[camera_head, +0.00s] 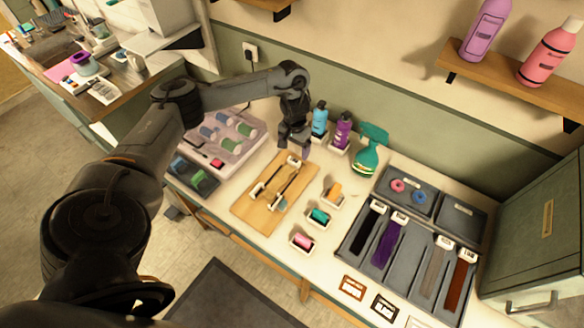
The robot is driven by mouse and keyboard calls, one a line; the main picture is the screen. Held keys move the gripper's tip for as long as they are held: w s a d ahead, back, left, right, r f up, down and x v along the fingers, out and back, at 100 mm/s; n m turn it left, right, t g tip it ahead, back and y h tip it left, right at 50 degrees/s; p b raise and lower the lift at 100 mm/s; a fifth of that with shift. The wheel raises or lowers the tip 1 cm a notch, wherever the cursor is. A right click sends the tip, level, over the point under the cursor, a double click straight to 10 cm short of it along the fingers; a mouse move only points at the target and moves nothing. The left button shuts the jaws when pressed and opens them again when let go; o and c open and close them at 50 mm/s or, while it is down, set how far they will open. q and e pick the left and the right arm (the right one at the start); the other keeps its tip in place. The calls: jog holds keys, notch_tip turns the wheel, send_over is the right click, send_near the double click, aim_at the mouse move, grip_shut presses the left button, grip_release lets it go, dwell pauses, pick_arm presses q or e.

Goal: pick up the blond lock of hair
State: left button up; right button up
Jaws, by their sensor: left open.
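The grey tray (348,243) at the right of the counter holds locks of hair in long slots. They are a black lock (371,228), a purple lock (387,247), a pale greyish-beige lock (434,270) and a red-brown lock (460,277). No lock looks clearly blond; the pale one is the lightest, and I cannot tell if it is the blond one. My left gripper (294,146) is open, pointing down above the back of the wooden board, well left of the tray. My right gripper is not in view.
A wooden board (246,207) with tools lies below my left gripper. Small holders with coloured rolls sit between board and tray. A cabinet (545,225) stands at the right.

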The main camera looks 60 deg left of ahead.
aim_at(295, 159)
pick_arm(q)
jog(key=shift+f+b, duration=0.35)
jog(key=shift+f, duration=0.45)
jog(key=shift+w+f+p, duration=0.15)
jog(key=shift+f+p, duration=0.25)
jog(key=shift+f, duration=1.45)
jog(key=c, duration=1.2)
jog(key=shift+o, duration=0.2)
jog(key=shift+r, duration=0.15)
